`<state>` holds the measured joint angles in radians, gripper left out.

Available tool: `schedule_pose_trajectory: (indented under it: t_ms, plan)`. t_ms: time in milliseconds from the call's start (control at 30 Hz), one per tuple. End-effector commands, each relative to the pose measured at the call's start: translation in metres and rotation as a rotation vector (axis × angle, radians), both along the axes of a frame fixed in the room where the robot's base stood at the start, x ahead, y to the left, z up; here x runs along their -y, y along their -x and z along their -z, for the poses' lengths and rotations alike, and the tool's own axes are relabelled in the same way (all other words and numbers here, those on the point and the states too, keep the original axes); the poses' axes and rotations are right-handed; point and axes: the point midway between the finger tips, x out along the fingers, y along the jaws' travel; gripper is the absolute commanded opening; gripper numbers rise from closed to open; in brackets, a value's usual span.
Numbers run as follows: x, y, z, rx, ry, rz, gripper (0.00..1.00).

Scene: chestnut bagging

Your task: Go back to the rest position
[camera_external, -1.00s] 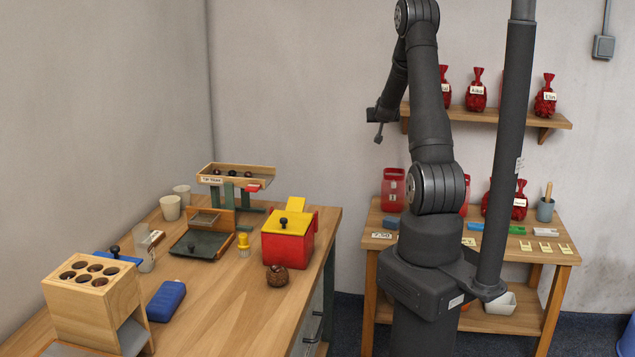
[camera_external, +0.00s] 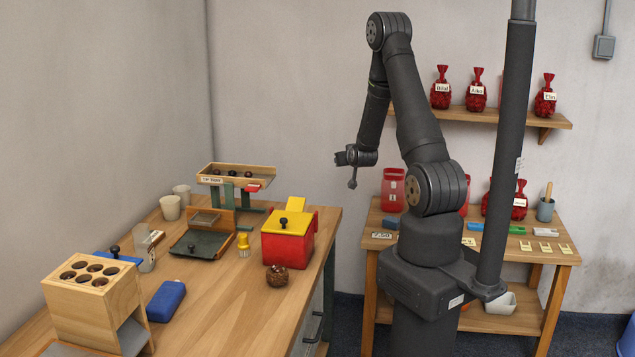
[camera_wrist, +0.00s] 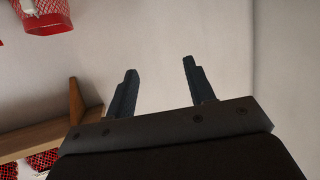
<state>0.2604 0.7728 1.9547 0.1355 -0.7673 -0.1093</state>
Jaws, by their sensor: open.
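My gripper (camera_external: 347,158) is in the air in front of the back wall, between the wooden workbench (camera_external: 210,290) and the small side table (camera_external: 558,255). It is above the height of the red box with the yellow lid. In the wrist view my gripper (camera_wrist: 158,85) shows two dark fingers spread apart with only pale wall between them. It is open and holds nothing. My upper arm rises from the base and bends down to the left.
On the bench stand a red box (camera_external: 288,247), a tip tray (camera_external: 236,178), a wooden block with holes (camera_external: 95,307) and a blue pouch (camera_external: 166,300). A wall shelf (camera_external: 485,115) bears tagged red bags (camera_external: 477,95). The air around my gripper is clear.

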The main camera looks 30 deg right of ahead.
Motion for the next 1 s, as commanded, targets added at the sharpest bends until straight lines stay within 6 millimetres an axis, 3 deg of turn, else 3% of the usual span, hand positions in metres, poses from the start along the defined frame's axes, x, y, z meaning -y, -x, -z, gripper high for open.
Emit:
schedule_pose_trajectory:
  t_ms: [200, 500, 700, 1000]
  plan:
    - [-0.038, 0.012, 0.023, -0.005, -0.002, -0.073, 0.49]
    - [-0.08, 0.028, 0.044, -0.002, -0.002, -0.159, 0.49]
    - [-0.091, 0.034, 0.05, -0.001, -0.002, -0.182, 0.49]
    - [-0.093, 0.035, 0.05, 0.0, -0.002, -0.187, 0.49]
